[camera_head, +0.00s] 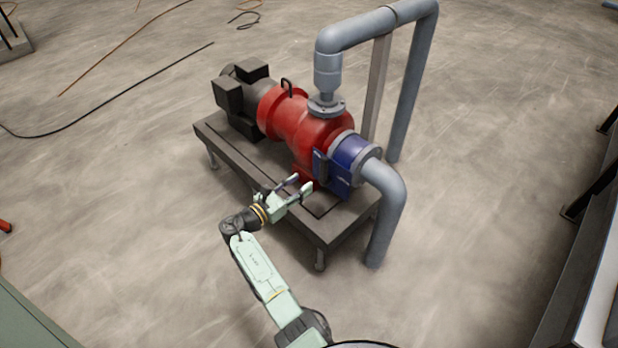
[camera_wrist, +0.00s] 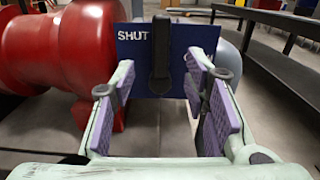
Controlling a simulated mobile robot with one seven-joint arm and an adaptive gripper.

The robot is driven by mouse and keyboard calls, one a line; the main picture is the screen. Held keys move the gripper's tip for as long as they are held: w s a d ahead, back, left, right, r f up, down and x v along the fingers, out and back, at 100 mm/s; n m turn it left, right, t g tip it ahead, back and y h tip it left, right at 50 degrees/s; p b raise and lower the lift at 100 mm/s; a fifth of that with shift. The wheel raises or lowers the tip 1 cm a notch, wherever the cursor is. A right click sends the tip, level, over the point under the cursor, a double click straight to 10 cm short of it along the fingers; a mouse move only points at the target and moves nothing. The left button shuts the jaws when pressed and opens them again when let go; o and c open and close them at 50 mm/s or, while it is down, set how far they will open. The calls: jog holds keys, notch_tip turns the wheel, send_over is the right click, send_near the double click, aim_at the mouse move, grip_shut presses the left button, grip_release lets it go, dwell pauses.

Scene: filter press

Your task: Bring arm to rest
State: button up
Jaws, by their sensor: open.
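My gripper (camera_head: 299,186) is open and empty at the end of my arm, in front of the pump stand. In the wrist view its two fingers with purple pads (camera_wrist: 165,110) stand apart. Between and beyond them is a dark blue plate (camera_wrist: 187,40) marked "SHUT", with a black handle (camera_wrist: 160,55) standing upright on it. I see a gap between the pads and the handle, so the gripper does not hold it. In the head view the blue valve part (camera_head: 351,155) sits at the right end of the red pump (camera_head: 302,125). My arm reaches up from the bottom of that view.
The pump rests on a low dark stand (camera_head: 330,230). Grey pipes (camera_head: 385,205) rise and bend at its right. Dark cables (camera_head: 110,100) lie on the floor at the left. A green surface (camera_head: 25,318) is at bottom left, and a bench stands at right. Floor around the stand is open.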

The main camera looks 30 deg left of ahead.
jog(key=shift+s+a, duration=0.15)
jog(key=shift+s, duration=0.3)
